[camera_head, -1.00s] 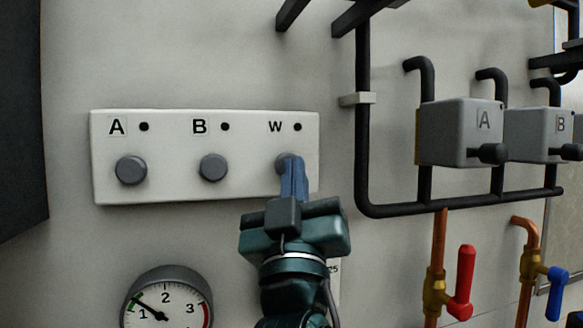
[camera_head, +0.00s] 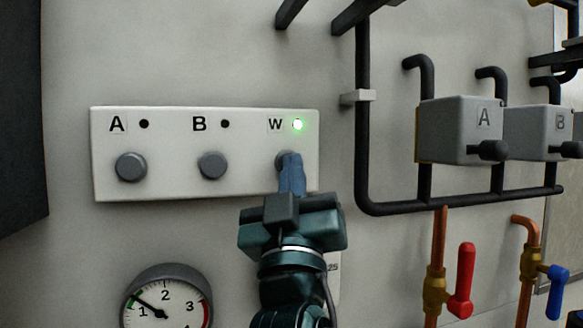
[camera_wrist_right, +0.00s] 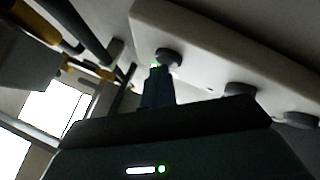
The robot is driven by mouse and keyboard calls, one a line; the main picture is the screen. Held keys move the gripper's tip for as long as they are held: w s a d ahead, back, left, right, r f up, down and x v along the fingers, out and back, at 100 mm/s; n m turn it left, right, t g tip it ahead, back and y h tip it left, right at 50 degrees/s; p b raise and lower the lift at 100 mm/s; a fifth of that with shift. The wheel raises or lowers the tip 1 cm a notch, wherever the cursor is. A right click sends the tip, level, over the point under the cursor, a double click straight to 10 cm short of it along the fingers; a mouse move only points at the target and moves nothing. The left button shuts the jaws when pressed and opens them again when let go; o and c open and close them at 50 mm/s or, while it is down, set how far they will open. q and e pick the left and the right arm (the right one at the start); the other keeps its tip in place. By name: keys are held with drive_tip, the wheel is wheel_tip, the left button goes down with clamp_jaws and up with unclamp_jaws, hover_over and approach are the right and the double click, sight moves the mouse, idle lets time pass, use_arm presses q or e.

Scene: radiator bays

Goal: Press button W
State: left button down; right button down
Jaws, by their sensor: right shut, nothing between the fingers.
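Button W (camera_head: 282,160) is a grey round knob at the right end of the white panel (camera_head: 250,188). My left gripper is out of view.
A pressure gauge (camera_head: 166,300) is below the panel. Black pipes (camera_head: 363,120) and grey boxes A (camera_head: 458,130) and B (camera_head: 538,132) are to the right. Copper pipes with a red valve handle (camera_head: 462,285) and a blue one (camera_head: 556,290) are at lower right.

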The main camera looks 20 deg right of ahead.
idle(0.4)
drive_tip(key=shift+s, duration=0.4)
drive_tip(key=s, duration=0.5)
drive_tip(key=shift+s+d, duration=0.15)
drive_tip(key=shift+s, duration=0.25)
